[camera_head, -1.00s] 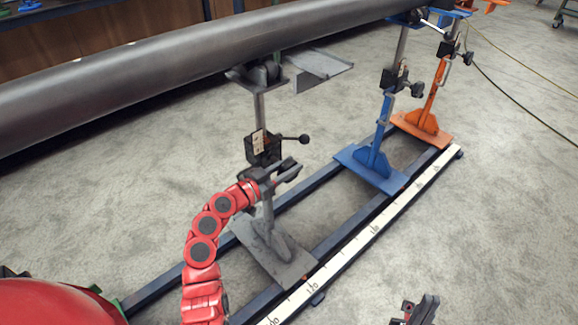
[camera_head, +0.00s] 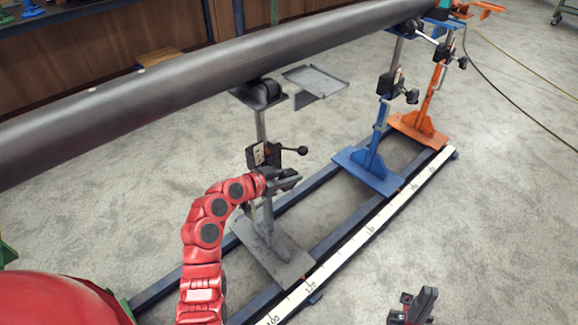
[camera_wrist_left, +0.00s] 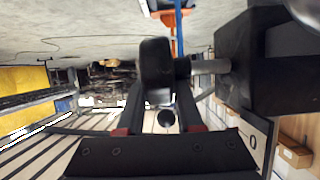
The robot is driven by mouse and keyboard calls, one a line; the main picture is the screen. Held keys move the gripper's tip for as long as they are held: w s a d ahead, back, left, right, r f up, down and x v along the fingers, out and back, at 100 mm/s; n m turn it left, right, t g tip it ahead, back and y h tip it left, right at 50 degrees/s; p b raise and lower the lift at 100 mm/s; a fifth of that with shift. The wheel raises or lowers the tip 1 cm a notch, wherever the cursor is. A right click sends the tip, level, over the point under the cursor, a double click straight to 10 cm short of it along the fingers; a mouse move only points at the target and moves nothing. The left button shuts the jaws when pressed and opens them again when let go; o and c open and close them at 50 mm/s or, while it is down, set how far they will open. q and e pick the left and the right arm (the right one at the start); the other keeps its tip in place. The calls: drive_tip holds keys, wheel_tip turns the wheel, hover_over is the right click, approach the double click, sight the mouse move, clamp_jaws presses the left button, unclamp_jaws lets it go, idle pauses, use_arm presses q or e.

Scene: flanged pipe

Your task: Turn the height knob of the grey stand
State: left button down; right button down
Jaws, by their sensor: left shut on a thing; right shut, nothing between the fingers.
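The grey stand (camera_head: 272,245) stands on the rail in the head view and holds up the dark pipe (camera_head: 190,80). Its black clamp block (camera_head: 260,155) is on the post, with a ball-ended lever (camera_head: 302,151) pointing right. My left gripper (camera_head: 284,182) is at the block's near side, below the lever. In the left wrist view its fingers (camera_wrist_left: 160,108) are shut on the black height knob (camera_wrist_left: 157,66), whose short metal shaft runs right into the block (camera_wrist_left: 262,60). The fingers and arm largely hide the knob in the head view. My right gripper (camera_head: 414,304) is shut and empty, low in the picture.
A blue stand (camera_head: 368,172) and an orange stand (camera_head: 418,130) stand farther along the rail. A white measuring strip (camera_head: 350,242) runs along its right side. A cable (camera_head: 520,95) lies on the floor at the right.

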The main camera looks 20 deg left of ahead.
use_arm(q)
drive_tip(key=g+y+p, duration=0.1)
drive_tip(key=g+p, duration=0.1)
drive_tip(key=shift+w+d+r+y+p, duration=0.2)
drive_tip(key=shift+r+y+p, duration=0.1)
drive_tip(key=shift+y+p, duration=0.1)
drive_tip(key=shift+f+g+y+p, duration=0.2)
drive_tip(key=shift+g+y+p, duration=0.3)
drive_tip(key=shift+g, duration=0.4)
drive_tip(key=shift+w+f+g+y+p, duration=0.25)
drive_tip(key=shift+g+y+p, duration=0.2)
drive_tip(key=shift+g+y, duration=0.4)
drive_tip(key=shift+f+g+y, duration=0.2)
drive_tip(key=shift+g+y, duration=0.15)
drive_tip(key=shift+g, duration=0.45)
drive_tip(key=shift+f+g+y, duration=0.2)
drive_tip(key=shift+g+y, duration=0.1)
drive_tip(key=shift+g, duration=0.45)
drive_tip(key=shift+s, duration=0.1)
drive_tip(key=c, duration=0.6)
unclamp_jaws()
drive_tip(key=shift+o, duration=0.2)
